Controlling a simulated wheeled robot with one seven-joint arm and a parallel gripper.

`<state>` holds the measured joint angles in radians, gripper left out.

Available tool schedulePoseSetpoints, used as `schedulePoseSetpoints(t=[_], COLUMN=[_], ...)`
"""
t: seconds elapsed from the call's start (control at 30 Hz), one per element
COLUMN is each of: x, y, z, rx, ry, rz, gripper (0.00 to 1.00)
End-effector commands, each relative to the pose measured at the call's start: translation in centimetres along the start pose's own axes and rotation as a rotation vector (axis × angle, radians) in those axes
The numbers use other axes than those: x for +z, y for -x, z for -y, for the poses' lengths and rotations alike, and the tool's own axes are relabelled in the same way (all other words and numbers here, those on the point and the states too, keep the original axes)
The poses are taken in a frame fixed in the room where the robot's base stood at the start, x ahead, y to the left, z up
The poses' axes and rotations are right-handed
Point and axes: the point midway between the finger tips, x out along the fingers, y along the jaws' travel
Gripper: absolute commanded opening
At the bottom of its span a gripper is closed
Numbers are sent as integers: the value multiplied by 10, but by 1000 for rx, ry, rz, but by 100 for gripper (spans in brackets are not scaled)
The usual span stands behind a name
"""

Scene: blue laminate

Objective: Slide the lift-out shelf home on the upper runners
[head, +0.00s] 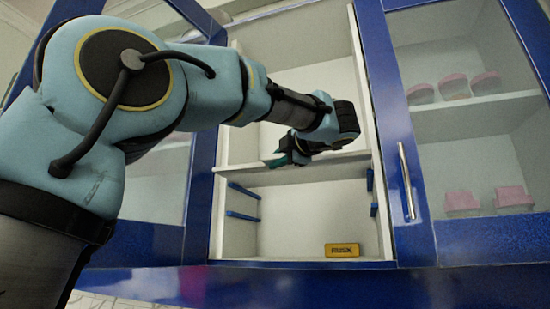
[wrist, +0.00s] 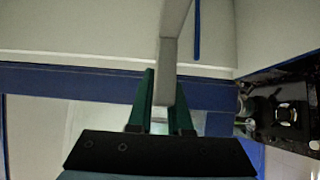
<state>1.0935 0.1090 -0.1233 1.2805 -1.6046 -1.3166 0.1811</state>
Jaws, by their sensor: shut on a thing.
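The lift-out shelf (head: 325,170) is a pale board across the open middle bay of the blue cabinet, seen nearly edge-on. My gripper (head: 288,155) is at its front edge, left of the bay's middle. In the wrist view, the green fingers of my gripper (wrist: 160,108) are shut on the shelf's pale grey edge (wrist: 167,75). Blue runners show below the board: an upper left one (head: 243,189), a lower left one (head: 242,215), and short ones on the right wall (head: 371,180).
A yellow box (head: 342,250) stands on the bay floor at right. A blue door with an upright handle (head: 407,182) borders the bay on the right. Behind glass are pink-lidded containers (head: 462,203). The space between shelf and bay floor is otherwise clear.

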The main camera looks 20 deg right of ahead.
Motion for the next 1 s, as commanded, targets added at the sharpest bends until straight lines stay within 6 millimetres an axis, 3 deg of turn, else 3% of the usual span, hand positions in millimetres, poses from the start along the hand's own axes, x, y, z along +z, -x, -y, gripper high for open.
schedulePoseSetpoints(t=[0.47,1.0], x=[16,16], y=[-14,-15], z=[-1,-1], rx=[2,2], ry=[1,2], rz=[0,0], gripper=[0,0])
